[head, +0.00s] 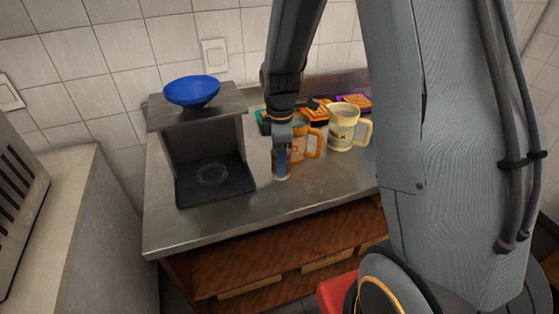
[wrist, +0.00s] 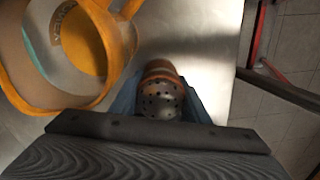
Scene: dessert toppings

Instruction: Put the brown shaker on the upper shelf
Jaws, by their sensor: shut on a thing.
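The brown shaker (head: 282,173) is at my gripper's fingers, over the metal counter right of the grey stand. In the wrist view the shaker (wrist: 160,90) shows a perforated metal top and a brown body. My gripper (head: 282,156) points down and is shut on it; the blue fingers (wrist: 160,104) flank it in the wrist view. I cannot tell whether its base touches the counter. The grey stand has a flat upper shelf (head: 226,104) with a blue bowl (head: 192,91) on its left part. Below the counter are wooden shelves (head: 270,260).
An orange mug (head: 299,146) stands close beside the shaker; it also shows in the wrist view (wrist: 105,45). A cream pitcher (head: 341,130) is to its right. Orange (head: 316,114) and purple (head: 354,101) packets lie behind. The front counter (head: 230,215) is clear.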

